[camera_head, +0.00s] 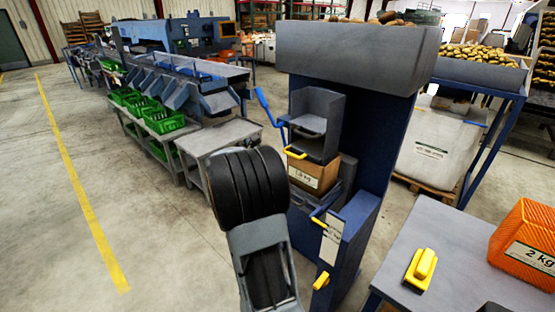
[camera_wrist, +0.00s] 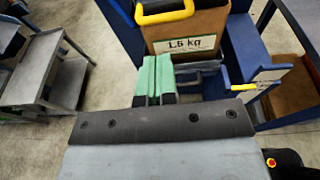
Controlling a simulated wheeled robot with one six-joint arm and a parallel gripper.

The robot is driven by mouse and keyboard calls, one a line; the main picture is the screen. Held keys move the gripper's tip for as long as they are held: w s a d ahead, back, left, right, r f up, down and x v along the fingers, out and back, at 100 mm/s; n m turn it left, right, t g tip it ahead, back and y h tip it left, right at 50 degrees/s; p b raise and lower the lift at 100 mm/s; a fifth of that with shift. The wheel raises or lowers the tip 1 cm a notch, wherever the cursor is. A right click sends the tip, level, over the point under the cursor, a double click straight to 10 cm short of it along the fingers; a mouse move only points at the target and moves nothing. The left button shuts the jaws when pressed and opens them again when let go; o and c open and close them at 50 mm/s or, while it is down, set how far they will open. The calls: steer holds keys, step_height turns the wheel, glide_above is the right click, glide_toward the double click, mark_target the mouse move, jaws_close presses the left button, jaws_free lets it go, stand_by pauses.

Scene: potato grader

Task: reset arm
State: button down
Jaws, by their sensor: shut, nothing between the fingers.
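My gripper (camera_wrist: 155,78) shows in the wrist view with its two green-padded fingers together and nothing between them. It points toward the blue weighing machine (camera_head: 365,110). A brown cardboard box labelled 1.5 kg (camera_wrist: 215,28) is just beyond the fingertips, and I see no contact. The box also shows in the head view (camera_head: 322,174), under the machine's grey chute (camera_head: 316,115). My arm rises in the middle of the head view, and the gripper itself is hidden there.
Yellow handles (camera_head: 321,281) stick out from the machine's front. A grey table (camera_head: 450,255) at right holds a yellow-handled tool (camera_head: 421,268) and an orange 2 kg sack (camera_head: 525,245). A grey side table (camera_head: 218,137) stands left of the machine. The floor at left is open.

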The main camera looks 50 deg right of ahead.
steer(key=v, duration=0.4)
steer(key=shift+a, duration=0.2)
steer(key=s+a+f+m+y, duration=0.6)
steer(key=a+f+m+y, duration=0.25)
steer(key=a+m, duration=0.35)
steer(key=s+a+r+m+t+y+p, duration=0.1)
steer(key=s+a+r+m+t+y, duration=0.1)
steer(key=a, duration=0.8)
steer(key=s+a+r+m+t+y+p, duration=0.2)
steer(key=a+r+y, duration=0.3)
steer(key=a, duration=0.6)
steer(key=shift+a+m+t, duration=0.3)
steer(key=shift+m, duration=0.2)
steer(key=shift+s+d+r, duration=0.1)
steer(key=shift+s, duration=0.05)
